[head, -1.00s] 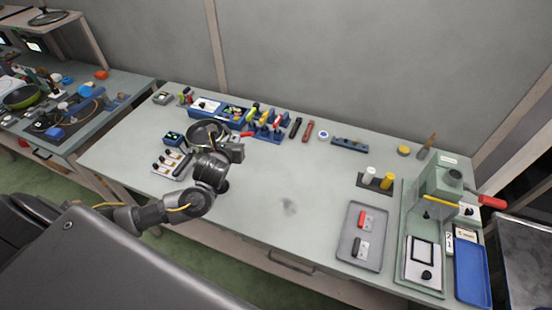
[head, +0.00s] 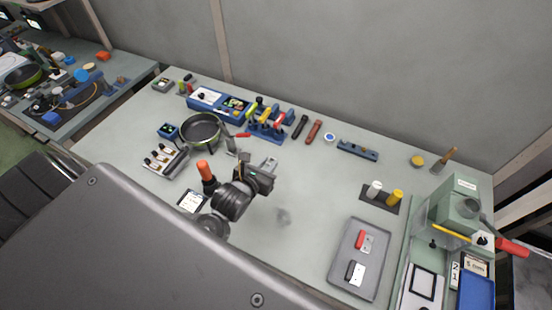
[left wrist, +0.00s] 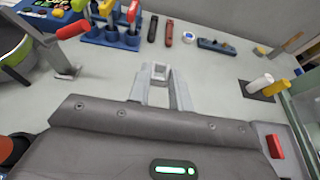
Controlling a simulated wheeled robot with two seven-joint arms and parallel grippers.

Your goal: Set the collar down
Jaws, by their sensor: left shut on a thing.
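My left gripper (head: 268,165) is over the middle-left of the bench, right of the black pan (head: 202,128). In the left wrist view, its two grey fingers (left wrist: 160,78) close on a small pale grey, square-looking piece (left wrist: 160,71), which seems to be the collar. It sits at the fingertips with the bare bench top behind it. In the head view the piece is too small to make out clearly. I cannot tell whether it touches the bench. My right gripper is out of view.
A red-handled clamp (head: 231,144) stands beside the pan. A blue rack (head: 265,130) of coloured-handled tools is behind the gripper. A grey tray (head: 345,285) and a green press (head: 455,215) stand to the right. The bench top between gripper and tray is clear.

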